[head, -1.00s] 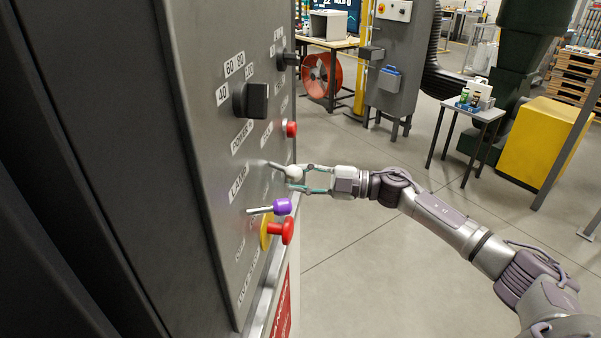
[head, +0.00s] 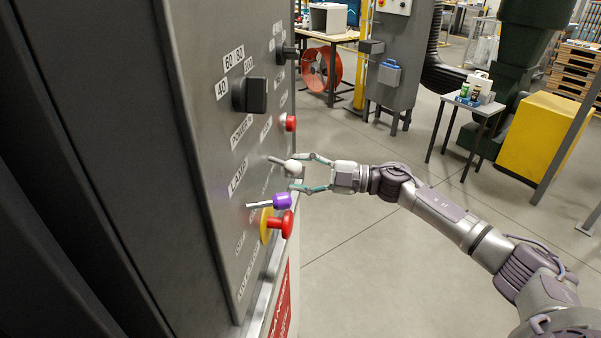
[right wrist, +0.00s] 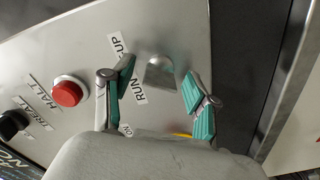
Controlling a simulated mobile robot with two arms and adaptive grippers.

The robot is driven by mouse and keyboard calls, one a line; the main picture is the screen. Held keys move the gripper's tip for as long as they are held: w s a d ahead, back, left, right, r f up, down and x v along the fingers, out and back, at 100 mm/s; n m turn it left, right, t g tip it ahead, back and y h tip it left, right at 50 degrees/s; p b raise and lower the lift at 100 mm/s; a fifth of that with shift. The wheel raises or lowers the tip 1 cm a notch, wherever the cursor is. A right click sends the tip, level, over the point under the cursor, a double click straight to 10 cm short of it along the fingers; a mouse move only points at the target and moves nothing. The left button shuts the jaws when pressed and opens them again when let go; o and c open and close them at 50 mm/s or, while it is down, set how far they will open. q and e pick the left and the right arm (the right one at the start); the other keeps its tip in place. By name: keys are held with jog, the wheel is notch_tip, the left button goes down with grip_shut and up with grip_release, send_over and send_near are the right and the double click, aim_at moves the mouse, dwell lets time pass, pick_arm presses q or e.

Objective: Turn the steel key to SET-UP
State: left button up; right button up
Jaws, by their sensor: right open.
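The steel key (head: 292,167), with a pale rounded head, sticks out from the grey control panel (head: 205,130) in the head view. In the right wrist view the key (right wrist: 159,74) shows as a silver rounded shape beside the RUN label (right wrist: 139,91) and a partly hidden label ending in UP (right wrist: 119,46). My right gripper (head: 300,172) is open, with one finger on each side of the key's head. In the right wrist view its teal fingers (right wrist: 160,98) stand apart from the key. My left gripper is not in view.
A red button (head: 289,122) and a black knob (head: 252,95) sit above. Open floor (head: 350,255) lies right of the panel.

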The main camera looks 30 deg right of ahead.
jog(key=v, duration=1.2)
